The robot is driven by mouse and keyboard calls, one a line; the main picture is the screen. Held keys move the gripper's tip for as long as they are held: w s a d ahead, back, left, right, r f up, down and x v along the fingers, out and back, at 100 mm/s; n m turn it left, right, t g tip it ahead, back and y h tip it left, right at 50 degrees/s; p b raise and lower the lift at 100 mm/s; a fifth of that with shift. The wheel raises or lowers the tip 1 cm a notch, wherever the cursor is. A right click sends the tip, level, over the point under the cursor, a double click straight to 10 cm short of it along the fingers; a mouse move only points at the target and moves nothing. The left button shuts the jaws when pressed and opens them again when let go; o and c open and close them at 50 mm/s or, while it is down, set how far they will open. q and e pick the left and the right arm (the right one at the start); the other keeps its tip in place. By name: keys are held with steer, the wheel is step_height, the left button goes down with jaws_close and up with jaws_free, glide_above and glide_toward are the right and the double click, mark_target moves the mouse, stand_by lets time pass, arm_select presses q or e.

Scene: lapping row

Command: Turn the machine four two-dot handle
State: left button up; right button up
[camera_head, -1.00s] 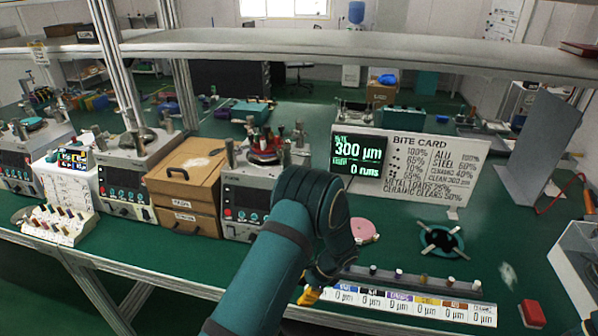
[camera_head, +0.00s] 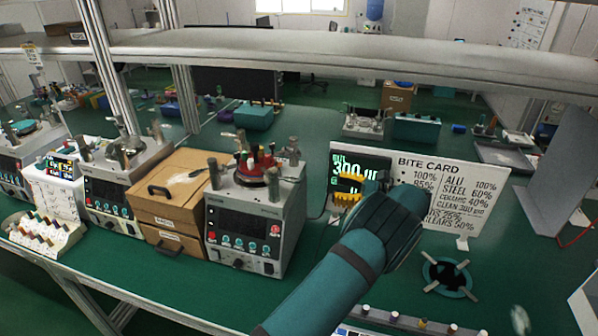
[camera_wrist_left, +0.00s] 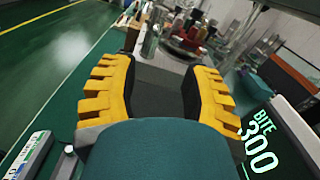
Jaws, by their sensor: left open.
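The nearest lapping machine (camera_head: 246,225) is a grey box with a dark display, teal knobs and a red button. Its top carries a red-topped cluster (camera_head: 256,165) and metal posts. Which handle bears two dots is too small to tell, as is the machine's number. My left gripper (camera_head: 349,187), with yellow ridged fingers, is open and empty. It is in front of the bite card display, right of this machine and apart from it. In the left wrist view the gripper (camera_wrist_left: 163,70) has its fingers spread, with the red cluster (camera_wrist_left: 190,36) beyond them.
A bite card board (camera_head: 470,185) and its display (camera_head: 342,160) stand behind my gripper. A wooden drawer box (camera_head: 170,195) adjoins the machine's left side. More machines (camera_head: 115,195) stand further left. A shelf (camera_head: 300,52) spans above.

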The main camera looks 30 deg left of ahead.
mark_target(287, 180)
arm_select(q)
steer(key=x, duration=0.9)
steer(key=p+x, duration=0.1)
steer(key=x, duration=0.4)
steer(key=shift+s+d, duration=0.15)
steer(key=shift+s, duration=0.15)
jaws_close()
